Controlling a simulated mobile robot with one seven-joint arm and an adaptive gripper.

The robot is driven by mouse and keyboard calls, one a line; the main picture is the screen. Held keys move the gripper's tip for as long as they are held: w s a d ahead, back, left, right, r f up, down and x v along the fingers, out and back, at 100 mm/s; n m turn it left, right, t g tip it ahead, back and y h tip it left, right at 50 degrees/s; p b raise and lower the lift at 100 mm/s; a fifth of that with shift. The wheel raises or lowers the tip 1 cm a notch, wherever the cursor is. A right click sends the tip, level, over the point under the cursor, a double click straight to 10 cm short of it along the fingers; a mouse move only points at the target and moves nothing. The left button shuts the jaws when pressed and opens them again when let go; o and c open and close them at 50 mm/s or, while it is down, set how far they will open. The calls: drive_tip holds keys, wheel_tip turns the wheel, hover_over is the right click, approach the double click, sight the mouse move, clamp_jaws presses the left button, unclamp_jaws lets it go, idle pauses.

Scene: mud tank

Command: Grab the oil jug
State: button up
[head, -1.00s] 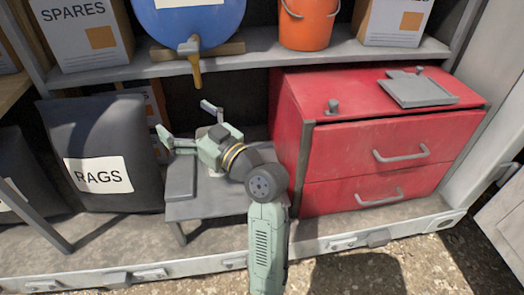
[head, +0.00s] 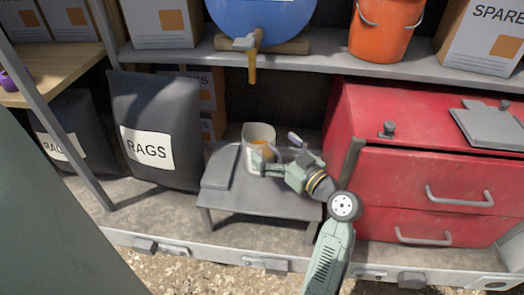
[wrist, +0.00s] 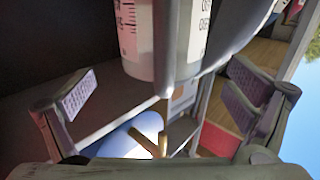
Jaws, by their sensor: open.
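My open gripper (wrist: 158,90) has one finger to each side there, both apart from the jug.
A red drawer cabinet (head: 430,165) stands close on the right. A black rags bag (head: 150,110) is on the left. The blue drum (head: 262,20) with its tap (head: 250,58) sits on the shelf above. A grey upright post (head: 75,125) crosses the left side.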

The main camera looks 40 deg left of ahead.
drive_tip(key=a, duration=0.2)
drive_tip(key=a+p, duration=0.1)
drive_tip(key=shift+w+a, duration=0.25)
drive_tip(key=c, duration=2)
